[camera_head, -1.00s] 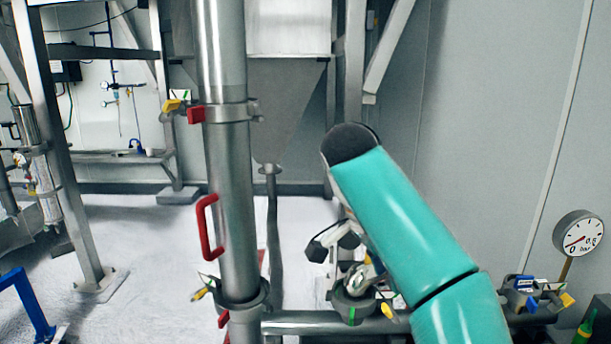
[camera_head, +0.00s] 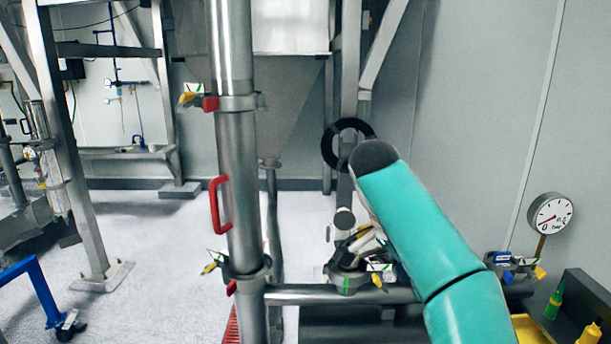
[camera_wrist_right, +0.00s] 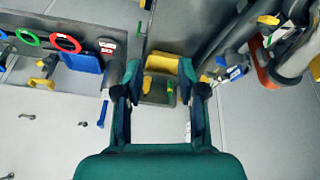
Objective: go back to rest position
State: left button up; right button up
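My right arm (camera_head: 425,235) crosses the lower right of the head view, its dark rounded elbow in front of the grey wall. In the right wrist view my right gripper (camera_wrist_right: 160,85) is open, with two dark fingers well apart and nothing held between them. Beyond the fingers lie a yellow bin (camera_wrist_right: 160,62) and a grey bin. In the head view the right gripper cannot be made out clearly near the arm. My left gripper is in neither view.
A tall steel pipe (camera_head: 237,180) with a red handle (camera_head: 214,205) stands left of my arm. A clamped fitting (camera_head: 350,278) sits on the horizontal pipe (camera_head: 310,295). A pressure gauge (camera_head: 550,213) is at right. A blue frame (camera_head: 40,290) stands at far left; bare floor lies between.

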jog(key=s+d+f+n+g, duration=0.1)
jog(key=s+d+f+g, duration=0.2)
jog(key=f, duration=1)
jog(key=d+f+n+g, duration=0.2)
jog(key=d+f, duration=0.2)
jog(key=f, duration=0.8)
jog(key=s+a+f+n+g+y, duration=0.1)
jog(key=s+a+f+n+y, duration=0.15)
jog(key=s+f, duration=0.55)
jog(key=s+a+f+n+y, duration=0.25)
jog(key=s+f, duration=0.45)
jog(key=f, duration=0.4)
jog(key=s+a+f+n+t+y, duration=0.25)
jog(key=s+a+f+y, duration=0.2)
jog(key=s+a, duration=0.6)
jog(key=w+d+t, duration=0.1)
jog(key=w+n+t, duration=0.1)
jog(key=w+d+n+t+h, duration=0.1)
jog(key=shift+w+d+f+t, duration=0.2)
jog(key=shift+d+f+t, duration=0.1)
jog(key=shift+d+t, duration=0.05)
